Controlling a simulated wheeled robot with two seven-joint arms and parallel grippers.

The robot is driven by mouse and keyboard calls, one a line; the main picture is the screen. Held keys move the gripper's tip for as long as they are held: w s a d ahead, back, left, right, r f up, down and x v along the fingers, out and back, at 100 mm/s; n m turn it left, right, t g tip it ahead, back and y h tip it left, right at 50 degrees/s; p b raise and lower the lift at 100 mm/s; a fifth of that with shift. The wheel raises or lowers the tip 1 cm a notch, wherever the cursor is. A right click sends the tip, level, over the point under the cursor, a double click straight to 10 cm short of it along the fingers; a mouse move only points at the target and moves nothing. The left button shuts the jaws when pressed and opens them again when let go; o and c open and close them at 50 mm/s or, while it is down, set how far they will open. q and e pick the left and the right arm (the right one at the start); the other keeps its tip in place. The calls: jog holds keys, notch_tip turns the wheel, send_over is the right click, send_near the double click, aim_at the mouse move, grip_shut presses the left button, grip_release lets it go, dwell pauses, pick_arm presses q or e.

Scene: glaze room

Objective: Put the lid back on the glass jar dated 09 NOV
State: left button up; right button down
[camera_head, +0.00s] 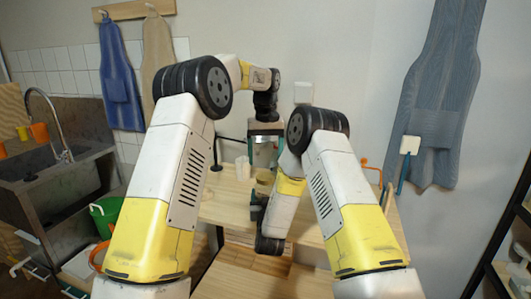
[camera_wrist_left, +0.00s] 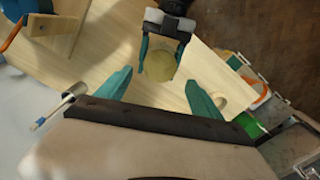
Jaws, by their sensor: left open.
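My left gripper (camera_head: 265,152) hangs fingers-down over the wooden table. In the left wrist view its two teal fingers (camera_wrist_left: 159,76) are spread, with nothing seen gripped between them. Beyond its tips is a round yellowish top (camera_wrist_left: 160,66), seen from above; I cannot tell whether it is the jar's open mouth or a lid. A small tan container (camera_head: 265,177) shows on the table below the left gripper in the head view. My right gripper (camera_wrist_left: 163,48) has a finger on each side of the yellowish top; contact is unclear. No date label is readable.
A white cup (camera_head: 243,168) stands left of the tan container. A wooden block (camera_wrist_left: 52,27) and a silver cylinder (camera_wrist_left: 72,93) show at the left of the wrist view. A sink (camera_head: 60,160) and a green bucket (camera_head: 104,213) are at the left. My forearms hide much of the table.

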aim_at(265, 176)
pick_arm(q)
jog(key=shift+f, duration=3.15)
jog(key=c, duration=1.5)
jog(key=shift+m, duration=0.9)
jog(key=o, duration=1.6)
notch_tip(265, 176, up, 12)
